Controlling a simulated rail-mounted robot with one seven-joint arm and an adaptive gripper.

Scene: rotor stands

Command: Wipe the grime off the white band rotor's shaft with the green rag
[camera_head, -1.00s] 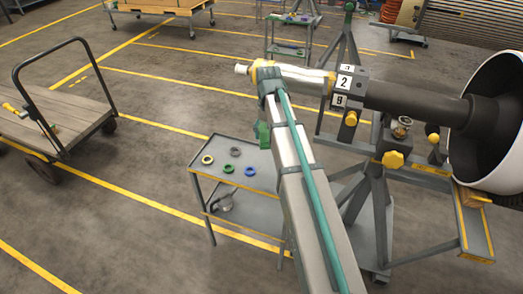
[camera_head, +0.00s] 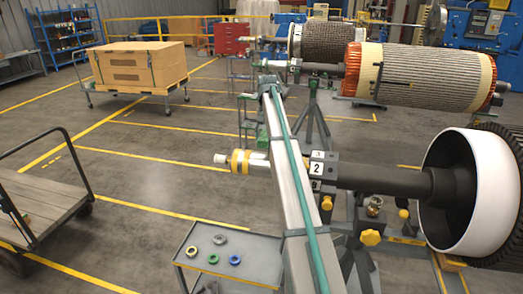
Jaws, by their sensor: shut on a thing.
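The white band rotor (camera_head: 468,190) lies at the right, its dark shaft running left through a stand marked 2 to a pale, bright end section (camera_head: 258,164). That end has a yellow ring (camera_head: 238,162) and a white tip. My arm crosses in front of the shaft and hides part of it. My gripper (camera_head: 263,128) is mostly hidden behind the arm, in the picture above the shaft end. It is shut on the green rag (camera_head: 262,138), of which a small piece shows left of the arm. I cannot make out any grime at this size, nor any contact between rag and shaft.
A grey cart (camera_head: 190,246) with several coloured rings stands in front, below the shaft end. Yellow knobs (camera_head: 370,237) stick out from the rotor's stand. More rotors (camera_head: 420,75) lie behind. A flat trolley (camera_head: 45,200) is at the left, with open floor between.

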